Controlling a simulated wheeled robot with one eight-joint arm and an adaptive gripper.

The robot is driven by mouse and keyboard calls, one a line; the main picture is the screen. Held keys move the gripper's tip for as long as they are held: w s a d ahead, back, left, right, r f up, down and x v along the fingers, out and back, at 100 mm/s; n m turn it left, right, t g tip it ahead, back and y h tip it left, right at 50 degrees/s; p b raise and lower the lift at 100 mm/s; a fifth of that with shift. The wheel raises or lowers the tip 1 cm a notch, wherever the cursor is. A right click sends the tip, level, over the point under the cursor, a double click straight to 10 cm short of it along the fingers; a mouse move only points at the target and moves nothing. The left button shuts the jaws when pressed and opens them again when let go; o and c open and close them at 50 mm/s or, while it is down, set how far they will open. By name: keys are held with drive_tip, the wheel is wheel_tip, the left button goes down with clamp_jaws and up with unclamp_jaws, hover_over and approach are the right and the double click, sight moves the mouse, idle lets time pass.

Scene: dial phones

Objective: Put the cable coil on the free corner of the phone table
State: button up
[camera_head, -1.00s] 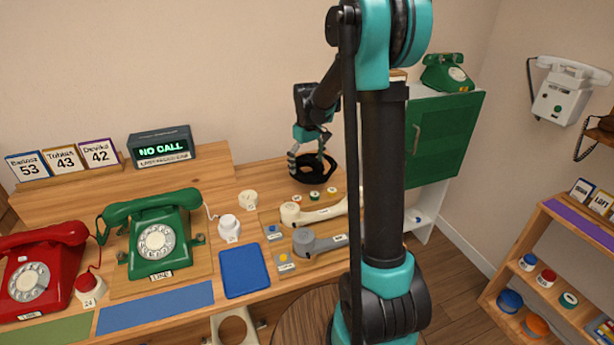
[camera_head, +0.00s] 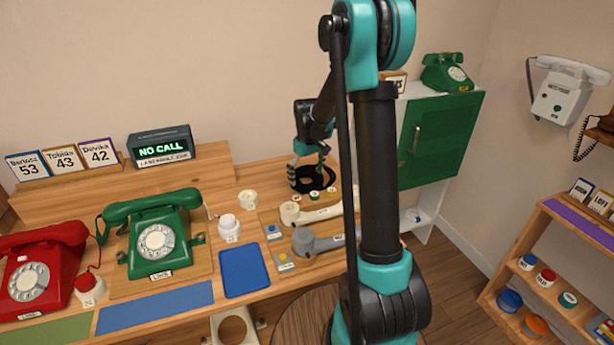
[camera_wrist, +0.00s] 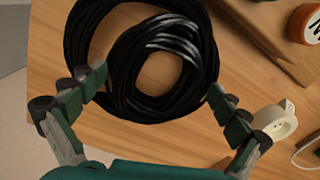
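The black cable coil (camera_head: 322,184) lies flat on the back right corner area of the wooden phone table (camera_head: 268,178). In the wrist view the cable coil (camera_wrist: 117,72) fills the upper middle, near a table edge at the left. My gripper (camera_head: 310,163) is just above the coil in the head view. In the wrist view my gripper (camera_wrist: 160,86) has its fingers wide apart, the left one overlapping the coil and the right one at its outer rim. Whether the fingers touch the coil cannot be told.
A cream handset (camera_head: 318,214) and a grey handset (camera_head: 320,241) lie in front of the coil. Small round pieces (camera_head: 312,197) sit close to it. A green cabinet (camera_head: 440,140) stands at the right. A green phone (camera_head: 157,235) and a red phone (camera_head: 38,270) stand at the left.

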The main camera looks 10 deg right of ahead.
wheel_tip(320, 180, up, 12)
drive_tip(key=shift+r, duration=0.15)
idle(0.6)
